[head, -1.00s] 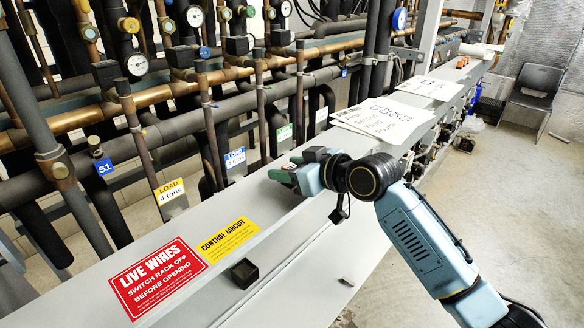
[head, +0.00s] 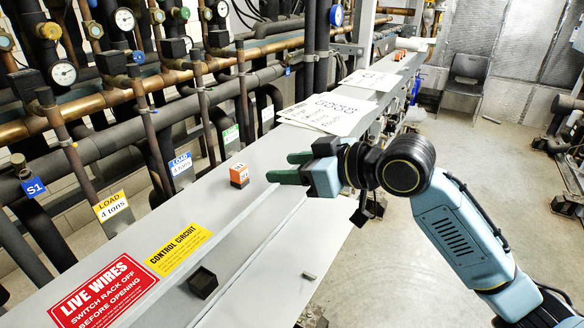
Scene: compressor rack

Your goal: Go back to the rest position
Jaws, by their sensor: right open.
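My right gripper (head: 287,167) comes in from the right, above the long grey ledge (head: 190,215) of the rack. Its green fingers point left and are apart, with nothing visible between them. An orange block (head: 239,173) with a dark lower part stands on the ledge, a short way left of the fingertips and apart from them. My left gripper is not in view.
Printed sheets (head: 325,113) lie farther along the ledge. Pipes and gauges (head: 62,73) line the left. A chair (head: 467,82) stands at the back; floor between is clear.

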